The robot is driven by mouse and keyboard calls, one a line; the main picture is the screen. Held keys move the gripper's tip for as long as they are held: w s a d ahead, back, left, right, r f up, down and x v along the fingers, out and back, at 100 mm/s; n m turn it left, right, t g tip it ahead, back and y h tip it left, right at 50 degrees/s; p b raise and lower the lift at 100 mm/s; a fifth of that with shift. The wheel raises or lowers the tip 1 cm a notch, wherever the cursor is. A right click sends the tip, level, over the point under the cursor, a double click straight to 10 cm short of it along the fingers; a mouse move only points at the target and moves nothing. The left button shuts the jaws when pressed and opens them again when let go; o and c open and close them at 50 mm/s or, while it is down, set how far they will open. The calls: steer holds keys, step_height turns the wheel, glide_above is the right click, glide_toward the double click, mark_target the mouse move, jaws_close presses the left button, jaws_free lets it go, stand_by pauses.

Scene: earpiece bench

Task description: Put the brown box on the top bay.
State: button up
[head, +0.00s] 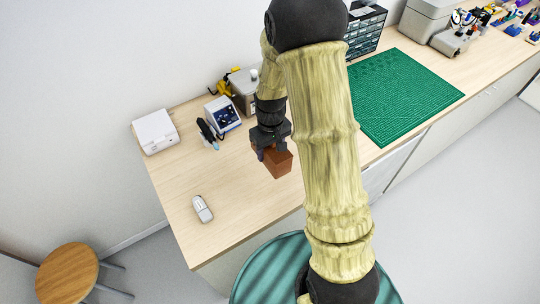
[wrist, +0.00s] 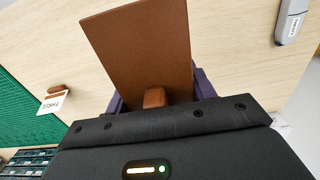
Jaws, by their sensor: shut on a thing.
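My gripper (head: 271,144) is shut on the brown box (head: 279,164) and holds it over the wooden bench. In the wrist view the box (wrist: 145,45) fills the upper middle, its flat brown face towards the camera. A small brown knob-like part (wrist: 154,97) shows by the jaws, with dark purple finger edges on both sides. Whether the box touches the bench cannot be told. I cannot pick out a bay marked as the top one in either view; my arm hides part of the bench.
A small grey-white device (head: 203,209) lies near the bench's front left. A white box (head: 155,131), a blue-screened device (head: 222,115) and a drawer cabinet (head: 366,32) stand along the back. A green mat (head: 400,95) lies right. A card reading "THREE" (wrist: 52,103) shows in the wrist view.

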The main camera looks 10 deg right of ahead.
steer(key=shift+w+r, duration=0.1)
steer(key=shift+w, duration=0.05)
steer(key=p, duration=0.2)
glide_above(270, 175)
steer(key=shift+f, duration=2.9)
steer(key=shift+f, duration=0.1)
steer(key=shift+f+p, duration=0.4)
steer(key=shift+f, duration=1.6)
